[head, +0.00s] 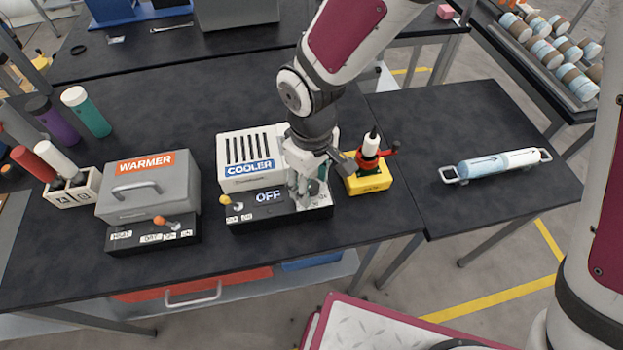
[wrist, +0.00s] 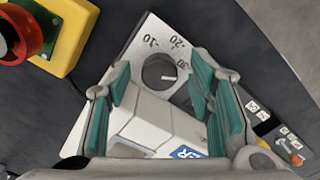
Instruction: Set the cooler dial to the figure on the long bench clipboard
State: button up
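The cooler (head: 252,158) is a white slotted box on a black base, and its display (head: 268,196) reads OFF. Its dial (wrist: 155,74) shows in the wrist view as a dark round knob with a short pale mark on a light plate with figures around it, 10 and 20 among them. My gripper (head: 308,190) is over the right end of the cooler's base and hides the dial in the head view. In the wrist view my gripper (wrist: 162,95) is open, its teal-padded fingers apart with the dial beyond them. Contact cannot be told. I see no clipboard.
A grey warmer (head: 148,190) stands to the left. A blue-white cylinder (head: 497,163) lies on the right bench, mostly clear around it.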

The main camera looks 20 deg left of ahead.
aim_at(312, 186)
jog(key=shift+r, duration=0.15)
notch_tip(312, 186, up, 12)
dwell(0.6)
dwell(0.3)
